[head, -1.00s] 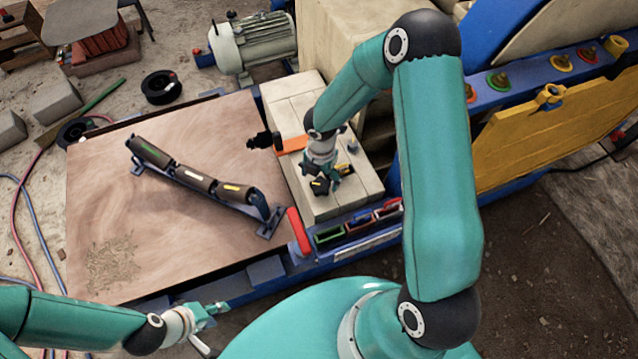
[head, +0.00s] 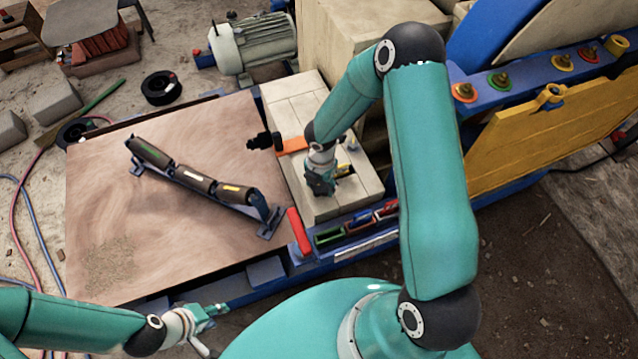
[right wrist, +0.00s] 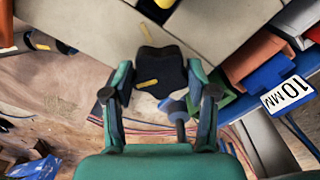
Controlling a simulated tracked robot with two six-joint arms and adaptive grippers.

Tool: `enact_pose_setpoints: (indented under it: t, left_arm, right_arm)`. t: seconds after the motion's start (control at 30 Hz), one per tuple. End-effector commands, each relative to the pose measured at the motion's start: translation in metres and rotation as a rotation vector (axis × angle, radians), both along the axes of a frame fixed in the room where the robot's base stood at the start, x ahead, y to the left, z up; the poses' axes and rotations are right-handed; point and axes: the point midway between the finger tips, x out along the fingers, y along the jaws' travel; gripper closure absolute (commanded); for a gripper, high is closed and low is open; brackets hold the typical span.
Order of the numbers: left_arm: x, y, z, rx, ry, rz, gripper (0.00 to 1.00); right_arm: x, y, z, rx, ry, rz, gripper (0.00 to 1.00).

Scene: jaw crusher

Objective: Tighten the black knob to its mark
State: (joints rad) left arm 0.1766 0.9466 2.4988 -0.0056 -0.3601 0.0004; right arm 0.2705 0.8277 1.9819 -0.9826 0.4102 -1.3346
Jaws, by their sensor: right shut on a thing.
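The black knob (right wrist: 160,70) is star-shaped with a yellow stripe on it. It sits between the two fingers of my right gripper (right wrist: 160,88) in the right wrist view, and the gripper is shut on it. The stripe on the knob points toward the lower left, away from that mark. In the head view my right gripper (head: 320,184) is over the pale block and hides the knob. My left gripper (head: 212,311) is at the lower left, away from the knob; its jaws are too small to read.
A brown board (head: 110,220) carries a rack of rollers (head: 195,178). Coloured bins (head: 345,229) line the block's front edge, with a 10 mm label (right wrist: 287,95) in the right wrist view. A black fitting (head: 264,141) stands by an orange strip (head: 291,146).

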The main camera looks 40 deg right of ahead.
Motion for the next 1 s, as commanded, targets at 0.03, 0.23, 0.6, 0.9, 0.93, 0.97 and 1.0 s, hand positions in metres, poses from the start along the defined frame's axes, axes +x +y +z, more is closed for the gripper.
enact_pose_setpoints:
  t: [0.03,0.23,0.6,0.9,0.93,0.97,1.0]
  left_arm:
    - [0.0,0.0,0.0,0.0,0.0,-0.001,0.6]
    - [0.0,0.0,-0.003,0.0,0.0,0.0,0.6]
    - [0.0,0.0,-0.026,0.0,0.0,0.0,0.6]
    - [0.0,0.0,-0.058,0.0,0.0,0.0,0.6]
    - [0.0,0.0,-0.062,0.0,0.0,0.0,0.6]
    - [0.0,0.0,-0.065,0.0,0.0,0.0,0.6]
    - [0.0,0.0,-0.069,0.0,0.0,0.0,0.6]
  right_arm:
    - [0.002,0.005,0.0,0.002,-0.004,0.003,0.78]
    - [0.003,0.003,-0.001,0.002,-0.005,-0.011,0.77]
    - [0.004,0.003,-0.003,0.002,-0.009,-0.187,0.78]
    - [0.005,0.002,-0.004,0.003,-0.012,-0.458,0.78]
    - [0.005,0.002,-0.004,0.004,-0.011,-0.487,0.78]
    - [0.005,0.002,-0.004,0.004,-0.012,-0.515,0.78]
    - [0.005,0.002,-0.004,0.004,-0.012,-0.554,0.78]
